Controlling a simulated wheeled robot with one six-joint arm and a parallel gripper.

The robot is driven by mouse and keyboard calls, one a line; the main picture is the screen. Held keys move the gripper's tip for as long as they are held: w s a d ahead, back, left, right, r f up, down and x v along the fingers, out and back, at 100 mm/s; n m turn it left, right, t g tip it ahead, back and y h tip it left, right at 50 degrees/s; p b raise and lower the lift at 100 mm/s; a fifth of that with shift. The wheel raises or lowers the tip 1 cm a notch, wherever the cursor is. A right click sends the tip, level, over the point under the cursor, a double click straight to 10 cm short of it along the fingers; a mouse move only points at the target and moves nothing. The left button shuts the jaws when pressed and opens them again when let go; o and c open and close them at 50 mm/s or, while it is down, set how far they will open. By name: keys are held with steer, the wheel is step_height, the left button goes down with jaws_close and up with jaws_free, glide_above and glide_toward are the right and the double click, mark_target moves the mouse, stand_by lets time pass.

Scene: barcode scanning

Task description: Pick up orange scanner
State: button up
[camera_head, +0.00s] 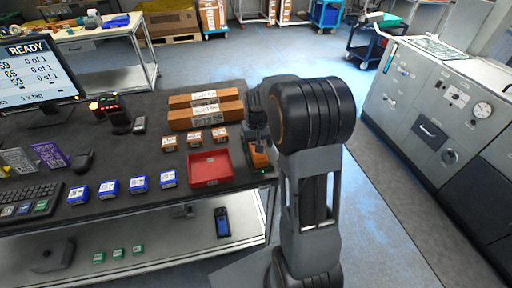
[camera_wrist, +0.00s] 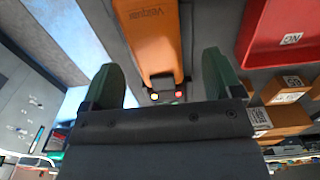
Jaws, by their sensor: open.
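The orange scanner (camera_head: 260,158) lies on the dark tabletop near its right end, partly hidden by my arm in the head view. In the wrist view the orange scanner (camera_wrist: 154,38) fills the upper middle, with lettering on its body and two small lights on its dark near end. My gripper (camera_wrist: 166,72) is open, with one green finger on each side of the scanner. I cannot tell the height between the fingers and the scanner. The fingertips are mostly hidden behind my arm in the head view.
A red tray (camera_head: 210,183) stands left of the scanner; it also shows in the wrist view (camera_wrist: 262,52). Small orange boxes (camera_head: 194,139), larger brown boxes (camera_head: 205,94) and blue boxes (camera_head: 138,185) share the table (camera_head: 120,208). A grey machine (camera_head: 430,110) stands across the aisle.

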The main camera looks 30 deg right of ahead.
steer(key=shift+d+f, duration=0.15)
steer(key=shift+f, duration=1.7)
steer(key=c, duration=1.1)
steer(key=shift+r, duration=0.15)
steer(key=shift+c, duration=0.2)
